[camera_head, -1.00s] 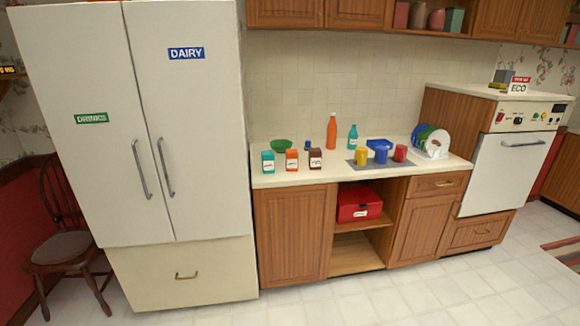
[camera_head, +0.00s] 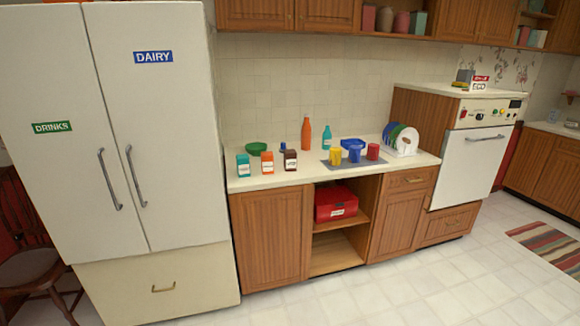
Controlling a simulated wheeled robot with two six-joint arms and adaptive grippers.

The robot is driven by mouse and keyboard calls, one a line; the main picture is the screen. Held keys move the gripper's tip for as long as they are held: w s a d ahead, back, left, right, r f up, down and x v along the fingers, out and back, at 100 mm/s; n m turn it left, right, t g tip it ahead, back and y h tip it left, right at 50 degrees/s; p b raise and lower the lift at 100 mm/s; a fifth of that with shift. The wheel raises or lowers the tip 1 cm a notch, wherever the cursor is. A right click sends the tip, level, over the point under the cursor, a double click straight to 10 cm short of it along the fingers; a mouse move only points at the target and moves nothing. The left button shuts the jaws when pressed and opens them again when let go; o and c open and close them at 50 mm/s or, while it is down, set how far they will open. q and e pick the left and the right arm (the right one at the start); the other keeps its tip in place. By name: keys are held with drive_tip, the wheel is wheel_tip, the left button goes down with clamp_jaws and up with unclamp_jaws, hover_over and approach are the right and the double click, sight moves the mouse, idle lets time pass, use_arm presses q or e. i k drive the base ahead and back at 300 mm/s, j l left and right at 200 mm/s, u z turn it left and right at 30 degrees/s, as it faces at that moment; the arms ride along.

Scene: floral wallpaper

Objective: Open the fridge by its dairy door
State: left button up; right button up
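The white fridge stands at the left of the head view, with two tall upper doors and a drawer (camera_head: 160,289) below. The right door is the dairy door (camera_head: 175,130), marked by a blue DAIRY label (camera_head: 153,57). Its grey vertical handle (camera_head: 136,176) is near the door's left edge. The left door (camera_head: 50,180) carries a green DRINKS label (camera_head: 52,127) and has its own handle (camera_head: 108,178). Both doors are shut. Neither of my grippers is in view.
A counter (camera_head: 255,183) with cartons, bottles, cups and a plate rack stands right of the fridge. A white oven (camera_head: 475,165) is farther right. A wooden chair (camera_head: 30,268) stands left of the fridge. The tiled floor (camera_head: 370,290) in front is clear up to a striped rug (camera_head: 548,245).

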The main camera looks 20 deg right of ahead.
sight(151, 58)
drive_tip(key=i+j, duration=0.15)
drive_tip(key=j, duration=0.2)
drive_tip(key=i+j, duration=0.2)
drive_tip(key=j, duration=0.15)
drive_tip(key=i+j, duration=0.15)
drive_tip(key=j, duration=0.2)
drive_tip(key=i+j, duration=0.2)
drive_tip(key=j, duration=0.2)
drive_tip(key=i+j, duration=0.15)
drive_tip(key=j, duration=0.2)
drive_tip(key=i+j, duration=0.2)
drive_tip(key=j, duration=0.15)
drive_tip(key=i+j, duration=0.15)
drive_tip(key=j, duration=0.2)
drive_tip(key=i+j, duration=0.2)
drive_tip(key=j, duration=0.15)
drive_tip(key=z, duration=0.05)
